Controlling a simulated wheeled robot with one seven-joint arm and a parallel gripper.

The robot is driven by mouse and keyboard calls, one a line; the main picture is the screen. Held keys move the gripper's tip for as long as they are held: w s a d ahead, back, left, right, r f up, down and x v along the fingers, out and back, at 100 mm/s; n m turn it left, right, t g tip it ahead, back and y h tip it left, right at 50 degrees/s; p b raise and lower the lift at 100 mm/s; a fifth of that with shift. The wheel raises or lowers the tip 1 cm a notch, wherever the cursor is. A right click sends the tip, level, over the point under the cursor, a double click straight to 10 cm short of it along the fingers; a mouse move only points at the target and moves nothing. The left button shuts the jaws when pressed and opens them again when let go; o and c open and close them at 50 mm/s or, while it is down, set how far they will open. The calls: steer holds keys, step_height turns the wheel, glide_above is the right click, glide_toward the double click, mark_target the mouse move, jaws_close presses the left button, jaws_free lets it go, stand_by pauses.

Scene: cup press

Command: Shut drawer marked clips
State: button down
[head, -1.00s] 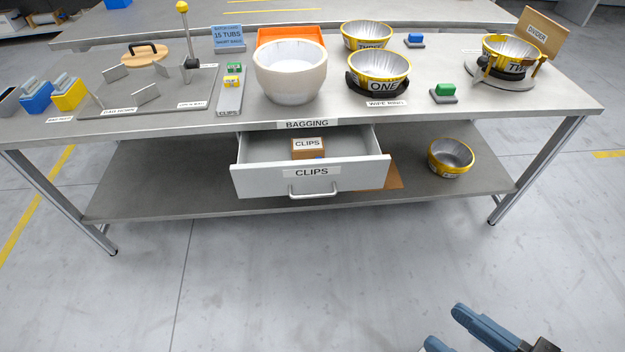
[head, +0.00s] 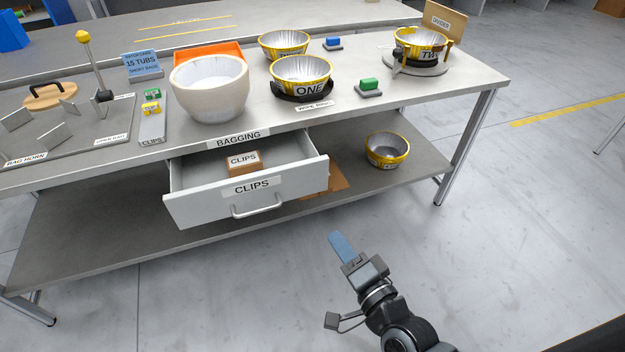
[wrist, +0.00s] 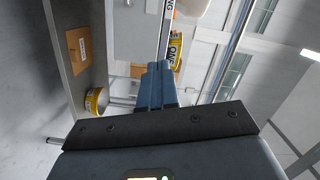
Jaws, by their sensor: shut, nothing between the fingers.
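The grey drawer marked CLIPS (head: 200,207) hangs pulled out below the table top in the head view. Its bar handle (head: 257,209) is on the front face, and a brown box labelled CLIPS (head: 243,163) sits inside. My gripper (head: 337,240) is in front of the table, to the lower right of the drawer and apart from it. Its blue fingers are together with nothing between them; they also show in the wrist view (wrist: 158,80).
The table top holds a white bowl (head: 209,88), tub ONE (head: 301,72) and tub TWO (head: 421,42). A yellow-rimmed tub (head: 387,150) and a flat brown piece (head: 338,178) lie on the lower shelf (head: 95,235). Floor in front of the drawer is clear.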

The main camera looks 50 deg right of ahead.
mark_target(308, 169)
steer(key=w+d+m, duration=0.1)
steer(key=w+d, duration=0.3)
steer(key=w, duration=0.1)
steer(key=w+d+f+m+h, duration=0.1)
steer(key=w+d+m, duration=0.1)
steer(key=w+d, duration=0.3)
steer(key=w+d+f+m+h, duration=0.1)
steer(key=w+d+m, duration=0.1)
steer(key=w+d, duration=0.2)
steer(key=shift+w+d+f+g, duration=0.1)
steer(key=shift+w+d+g, duration=0.1)
steer(key=shift+w, duration=0.5)
steer(key=shift+w+d+f+g, duration=0.1)
steer(key=shift+w+d+g, duration=0.1)
steer(key=shift+w, duration=0.45)
steer(key=b+x, duration=0.6)
steer(key=x, duration=1)
steer(key=shift+d, duration=0.15)
steer(key=shift+s, duration=0.1)
